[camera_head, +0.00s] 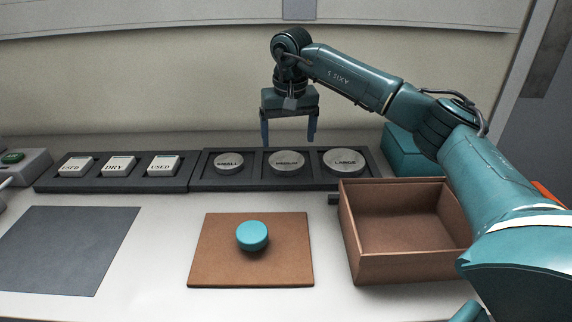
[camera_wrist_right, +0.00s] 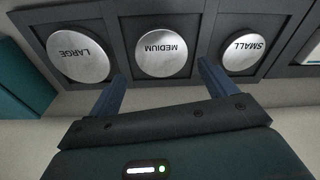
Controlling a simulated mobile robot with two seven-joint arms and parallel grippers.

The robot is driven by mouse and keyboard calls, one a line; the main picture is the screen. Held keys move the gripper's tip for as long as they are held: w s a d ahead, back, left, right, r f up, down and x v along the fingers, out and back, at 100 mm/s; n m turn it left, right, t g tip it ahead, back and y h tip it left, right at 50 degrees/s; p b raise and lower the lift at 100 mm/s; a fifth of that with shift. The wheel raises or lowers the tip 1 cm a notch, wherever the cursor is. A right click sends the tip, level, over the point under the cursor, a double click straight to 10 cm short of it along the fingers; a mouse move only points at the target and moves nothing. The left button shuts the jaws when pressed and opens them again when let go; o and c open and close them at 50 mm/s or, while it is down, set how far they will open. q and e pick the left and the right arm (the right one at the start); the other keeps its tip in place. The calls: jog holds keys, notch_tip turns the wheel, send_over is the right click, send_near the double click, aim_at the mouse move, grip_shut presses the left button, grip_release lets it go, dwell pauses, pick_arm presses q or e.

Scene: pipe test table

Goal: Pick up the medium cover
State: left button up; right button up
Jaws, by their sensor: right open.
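The medium cover (camera_head: 286,162) is a round silver disc marked MEDIUM, lying in the middle compartment of a dark tray (camera_head: 240,184). It also shows in the right wrist view (camera_wrist_right: 162,53), between the small and large covers. My right gripper (camera_head: 289,140) is open and empty, pointing down above and close to the medium cover. In the right wrist view its two fingers (camera_wrist_right: 160,84) stand apart on either side of the medium cover's lower edge. I cannot tell the exact height gap. My left gripper is not in view.
The small cover (camera_head: 229,163) and large cover (camera_head: 345,162) sit in neighbouring compartments. A tray of labelled white blocks (camera_head: 119,167) adjoins on the left. A brown mat (camera_head: 210,255) bears a teal round piece (camera_head: 252,235). An open brown box (camera_head: 400,267) stands right; a grey mat (camera_head: 62,250) lies left.

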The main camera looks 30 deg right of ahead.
aim_at(287, 160)
jog(key=f, duration=0.4)
jog(key=w+f, duration=0.1)
jog(key=f, duration=0.1)
jog(key=shift+d+f, duration=0.15)
jog(key=shift+f, duration=0.15)
jog(key=shift+r, duration=0.1)
jog(key=c, duration=0.7)
